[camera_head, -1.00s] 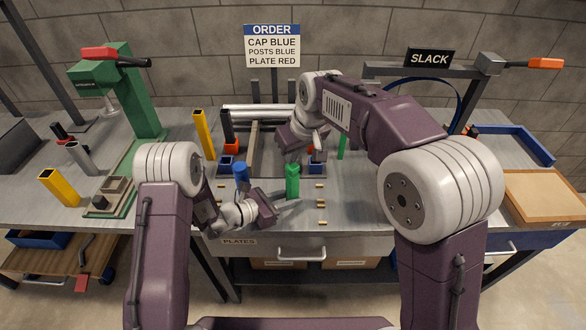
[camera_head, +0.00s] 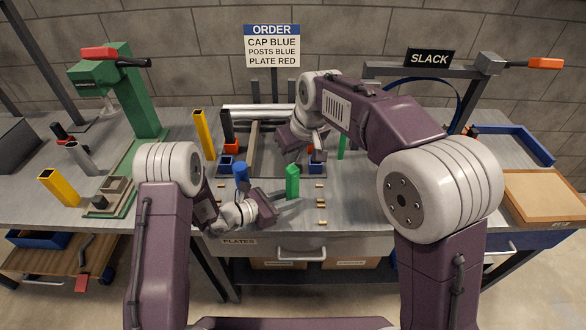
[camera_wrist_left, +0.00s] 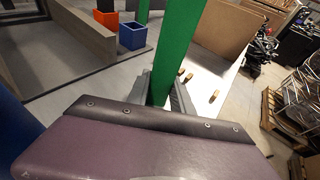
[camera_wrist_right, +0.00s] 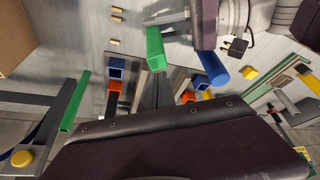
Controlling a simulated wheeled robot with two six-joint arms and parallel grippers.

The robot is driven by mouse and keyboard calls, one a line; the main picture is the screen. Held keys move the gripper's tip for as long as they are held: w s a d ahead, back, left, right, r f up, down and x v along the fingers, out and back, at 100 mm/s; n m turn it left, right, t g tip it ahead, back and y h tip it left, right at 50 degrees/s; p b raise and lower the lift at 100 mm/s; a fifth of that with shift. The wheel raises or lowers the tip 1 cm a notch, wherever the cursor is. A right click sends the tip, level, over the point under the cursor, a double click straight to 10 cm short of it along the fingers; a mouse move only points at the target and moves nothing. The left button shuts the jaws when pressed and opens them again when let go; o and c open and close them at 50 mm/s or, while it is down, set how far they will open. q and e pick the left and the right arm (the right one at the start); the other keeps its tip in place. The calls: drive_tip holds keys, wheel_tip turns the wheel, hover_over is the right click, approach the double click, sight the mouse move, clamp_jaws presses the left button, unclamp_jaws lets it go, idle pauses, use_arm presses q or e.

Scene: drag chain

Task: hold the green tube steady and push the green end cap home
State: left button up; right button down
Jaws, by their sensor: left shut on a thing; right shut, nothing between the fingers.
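The green tube (camera_head: 292,183) stands roughly upright over the near middle of the bench. My left gripper (camera_head: 282,204) is shut on it low down, coming from the left. In the left wrist view the tube (camera_wrist_left: 177,50) rises between the fingers. My right gripper (camera_head: 318,152) is shut and empty, behind and above the tube, slightly to its right. In the right wrist view its closed fingers (camera_wrist_right: 160,90) are apart from the tube (camera_wrist_right: 155,48), whose green end shows. I cannot make out a separate green end cap.
A blue tube (camera_head: 241,173) stands left of the green tube. Blue sockets (camera_head: 227,163) and (camera_head: 316,168), orange blocks and a green post (camera_head: 341,147) stand behind. Small tan pieces (camera_head: 321,203) lie right of the tube.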

wheel_tip(320, 180, up, 5)
idle(0.3)
use_arm(q)
drive_tip(key=o, duration=1)
drive_tip(key=shift+o, duration=0.2)
drive_tip(key=shift+a, duration=0.1)
drive_tip(key=v, duration=1.1)
drive_tip(key=shift+s+a+r, duration=0.25)
